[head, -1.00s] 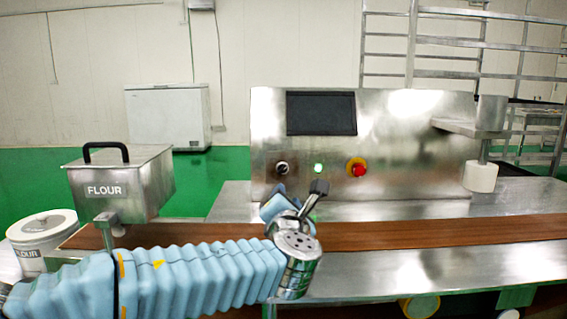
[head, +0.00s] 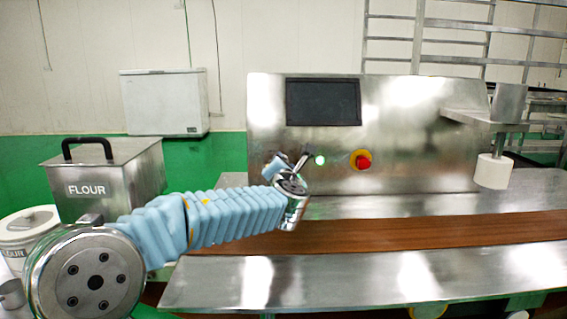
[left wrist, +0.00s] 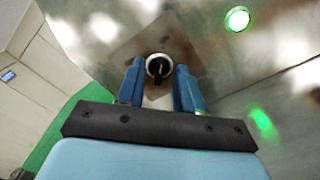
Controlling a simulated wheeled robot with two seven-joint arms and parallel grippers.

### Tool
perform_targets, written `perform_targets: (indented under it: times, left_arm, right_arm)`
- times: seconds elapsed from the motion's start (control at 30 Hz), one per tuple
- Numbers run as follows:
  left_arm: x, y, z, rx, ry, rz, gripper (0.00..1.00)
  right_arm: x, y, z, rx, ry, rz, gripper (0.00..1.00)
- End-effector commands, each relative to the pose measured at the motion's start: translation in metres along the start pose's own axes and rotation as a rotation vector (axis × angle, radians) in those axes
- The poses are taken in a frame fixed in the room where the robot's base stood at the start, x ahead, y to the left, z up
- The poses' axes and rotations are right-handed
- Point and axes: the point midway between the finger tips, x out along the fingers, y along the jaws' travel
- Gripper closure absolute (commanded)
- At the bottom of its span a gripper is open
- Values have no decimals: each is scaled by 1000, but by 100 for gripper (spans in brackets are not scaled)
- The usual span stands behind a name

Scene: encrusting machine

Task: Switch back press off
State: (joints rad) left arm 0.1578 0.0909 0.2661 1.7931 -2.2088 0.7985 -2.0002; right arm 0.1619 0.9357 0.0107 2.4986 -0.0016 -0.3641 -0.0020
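The steel machine panel carries a black rotary switch with a pale ring, seen in the left wrist view (left wrist: 158,67). In the head view the switch is hidden behind my left gripper (head: 277,165). In the left wrist view my left gripper (left wrist: 160,84) has its two blue fingers apart, one on each side of the switch, with gaps between them and the knob. I cannot tell how far the fingertips are from the panel. A lit green light (head: 320,160) sits just right of the gripper. My right gripper is not in view.
A red emergency button on a yellow ring (head: 361,160) is right of the green light. A dark screen (head: 323,102) is above. A brown conveyor belt (head: 400,232) runs in front. A flour bin (head: 105,180) stands at left.

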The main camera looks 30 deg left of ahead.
Motion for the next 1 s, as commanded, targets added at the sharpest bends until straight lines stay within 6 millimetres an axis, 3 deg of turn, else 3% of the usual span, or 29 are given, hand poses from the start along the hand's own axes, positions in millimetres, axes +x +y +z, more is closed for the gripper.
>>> perform_targets:
  times: [0.13,0.4,0.63,1.0]
  left_arm:
    - [10,0,0,1,0,0,64]
    - [11,0,0,1,-1,-1,64]
    - [10,0,0,1,0,-1,99]
    - [10,-1,-1,-18,0,-1,100]
  right_arm:
    - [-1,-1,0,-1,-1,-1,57]
    - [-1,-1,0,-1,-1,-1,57]
    - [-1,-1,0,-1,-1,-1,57]
    - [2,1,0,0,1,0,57]
